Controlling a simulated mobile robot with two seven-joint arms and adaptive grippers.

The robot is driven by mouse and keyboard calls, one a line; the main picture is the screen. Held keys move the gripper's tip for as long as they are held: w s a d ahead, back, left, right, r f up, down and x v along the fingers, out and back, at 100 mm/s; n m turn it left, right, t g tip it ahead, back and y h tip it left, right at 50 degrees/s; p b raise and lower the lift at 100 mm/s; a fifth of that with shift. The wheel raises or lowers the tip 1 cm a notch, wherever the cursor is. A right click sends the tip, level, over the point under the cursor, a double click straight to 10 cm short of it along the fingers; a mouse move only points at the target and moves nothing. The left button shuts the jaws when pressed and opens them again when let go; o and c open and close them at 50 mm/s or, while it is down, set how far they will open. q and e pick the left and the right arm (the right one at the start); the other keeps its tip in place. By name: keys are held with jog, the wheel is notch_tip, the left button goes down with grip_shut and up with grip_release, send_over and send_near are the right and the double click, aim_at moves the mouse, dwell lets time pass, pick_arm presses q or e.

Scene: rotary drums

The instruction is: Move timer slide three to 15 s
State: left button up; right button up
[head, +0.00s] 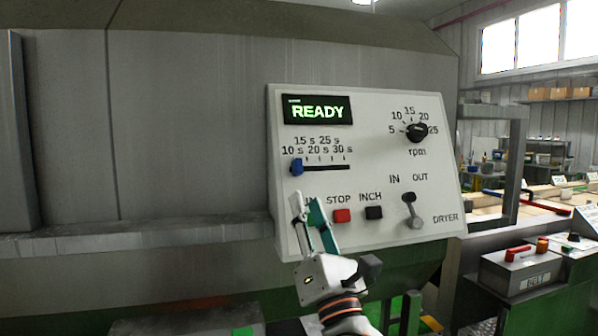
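The white control panel (375,100) carries one timer slide, a horizontal dark slot (328,167) under a scale marked 10 s, 15 s, 20 s, 25 s and 30 s. Its blue knob (297,167) sits at the left end, under the 10 s mark.
The display (317,110) reads READY. A red STOP button (341,215), a black INCH button (374,212), a dryer lever (411,212) and an rpm dial (417,131) share the panel. A grey ledge (140,238) runs left. A belt control box (520,268) stands at right.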

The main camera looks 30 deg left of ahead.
aim_at(299, 160)
pick_arm(q)
jog(key=w+a+r+n+p, duration=0.1)
jog(key=r+n, duration=0.1)
jog(key=w+a+r+n+g+h, duration=0.1)
jog(key=w+a+r+n, duration=0.1)
jog(key=r, duration=0.1)
jog(key=w+a+r+n+h+p, duration=0.1)
jog(key=w+a+r+n, duration=0.1)
jog(key=r, duration=0.1)
jog(key=shift+a+r+g+p, duration=0.1)
jog(key=shift+r+g+p, duration=0.05)
jog(key=shift+g+p, duration=0.15)
jog(key=shift+w+a+r+h, duration=0.2)
jog(key=shift+w+a+h, duration=0.1)
jog(key=shift+w+a, duration=0.2)
pick_arm(e)
jog(key=shift+s+d+r+g+h, duration=0.1)
jog(key=shift+s+d+g+h, duration=0.2)
jog(key=shift+s+d, duration=0.6)
jog(key=shift+w+d, duration=0.1)
pick_arm(q)
grip_shut()
